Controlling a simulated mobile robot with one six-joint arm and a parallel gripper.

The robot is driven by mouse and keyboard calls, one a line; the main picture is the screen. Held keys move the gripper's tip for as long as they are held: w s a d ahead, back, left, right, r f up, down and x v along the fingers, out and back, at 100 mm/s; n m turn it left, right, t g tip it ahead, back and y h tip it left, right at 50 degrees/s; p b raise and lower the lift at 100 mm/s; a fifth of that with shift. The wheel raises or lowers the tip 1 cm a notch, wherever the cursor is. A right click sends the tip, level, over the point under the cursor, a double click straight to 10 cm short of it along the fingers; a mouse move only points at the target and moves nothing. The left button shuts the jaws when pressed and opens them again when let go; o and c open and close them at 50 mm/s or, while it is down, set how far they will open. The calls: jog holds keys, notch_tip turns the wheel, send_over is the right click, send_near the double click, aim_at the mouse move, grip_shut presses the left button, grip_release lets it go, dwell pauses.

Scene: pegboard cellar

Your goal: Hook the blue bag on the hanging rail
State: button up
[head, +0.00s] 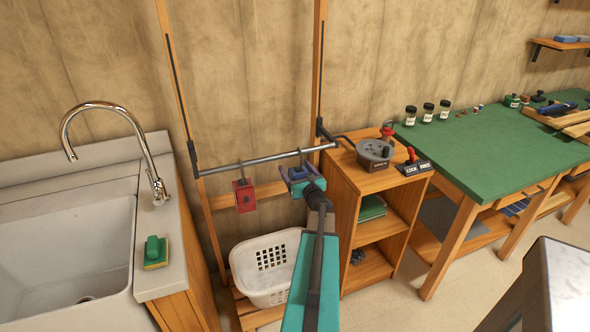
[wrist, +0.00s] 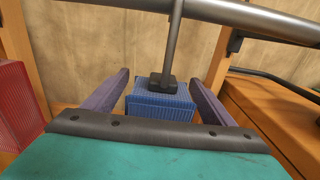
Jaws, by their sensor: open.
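The blue bag (wrist: 160,106) is a small ribbed blue block with a dark grey hook stem rising from its top. In the wrist view the stem runs up to the grey hanging rail (wrist: 255,20); its upper end is cut off by the frame. The rail also shows in the head view (head: 235,165), where the bag seems to hang below its right part. My gripper (wrist: 158,88) is open, with one purple finger on each side of the bag. Gaps show between fingers and bag. In the head view my gripper (head: 300,184) is just below the rail and largely covers the bag.
A red bag (head: 244,196) hangs from the rail to the left. A white basket (head: 262,270) stands below. A wooden shelf cabinet (head: 345,215) with a grey device (head: 374,153) stands close on the right, and a sink (head: 70,250) is on the left.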

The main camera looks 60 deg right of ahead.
jog(key=b+v, duration=0.2)
jog(key=v, duration=1.1)
jog(key=shift+a, duration=0.2)
jog(key=shift+s, duration=0.25)
dwell(0.4)
